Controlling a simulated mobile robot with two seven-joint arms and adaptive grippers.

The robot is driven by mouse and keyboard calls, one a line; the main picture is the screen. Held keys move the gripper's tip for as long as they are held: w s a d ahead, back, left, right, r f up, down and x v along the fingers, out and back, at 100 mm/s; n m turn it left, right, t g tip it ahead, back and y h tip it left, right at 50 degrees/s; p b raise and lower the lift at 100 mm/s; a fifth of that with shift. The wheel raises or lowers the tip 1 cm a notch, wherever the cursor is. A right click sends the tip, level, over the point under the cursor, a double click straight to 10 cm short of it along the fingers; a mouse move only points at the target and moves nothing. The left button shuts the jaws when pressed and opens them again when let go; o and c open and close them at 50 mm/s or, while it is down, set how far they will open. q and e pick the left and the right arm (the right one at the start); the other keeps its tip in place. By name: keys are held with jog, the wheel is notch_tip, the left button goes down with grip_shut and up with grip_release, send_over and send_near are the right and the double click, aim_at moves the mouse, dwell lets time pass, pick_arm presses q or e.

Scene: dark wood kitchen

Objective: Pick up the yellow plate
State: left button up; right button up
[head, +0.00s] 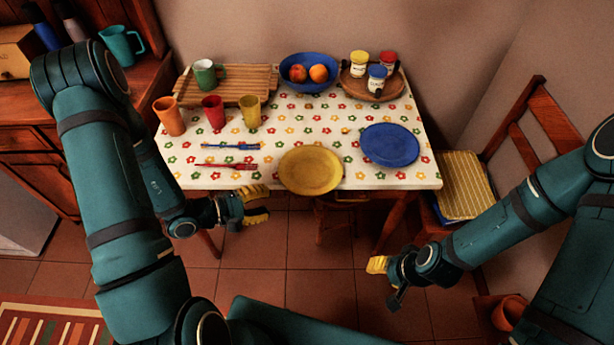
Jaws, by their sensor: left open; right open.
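The yellow plate (311,171) lies flat on the flowered tablecloth (405,181), close to the table's front edge. My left gripper (262,203) is in front of the table edge, to the left of the plate and nearer to me. It is open and empty, with yellow fingertips apart, and does not touch the plate. My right gripper (382,280) is lower right of the plate, over the floor in front of the table. It is open, empty and well apart from the plate.
A blue plate (389,145) lies right of the yellow one. Red cutlery (226,166) and blue cutlery (233,146) lie to its left. Orange, red and yellow cups stand behind the cutlery. A blue fruit bowl (308,87) stands at the back. A wooden chair (462,185) is at the right.

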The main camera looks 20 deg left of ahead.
aim_at(305, 193)
pick_arm(q)
jog(key=x, duration=0.4)
jog(key=b+x, duration=0.1)
jog(key=x, duration=0.3)
jog(key=f+b+x, duration=0.1)
jog(key=x, duration=0.4)
jog(key=shift+w+a, duration=0.2)
jog(key=shift+a, duration=0.15)
jog(key=shift+w+d, duration=0.25)
grip_shut()
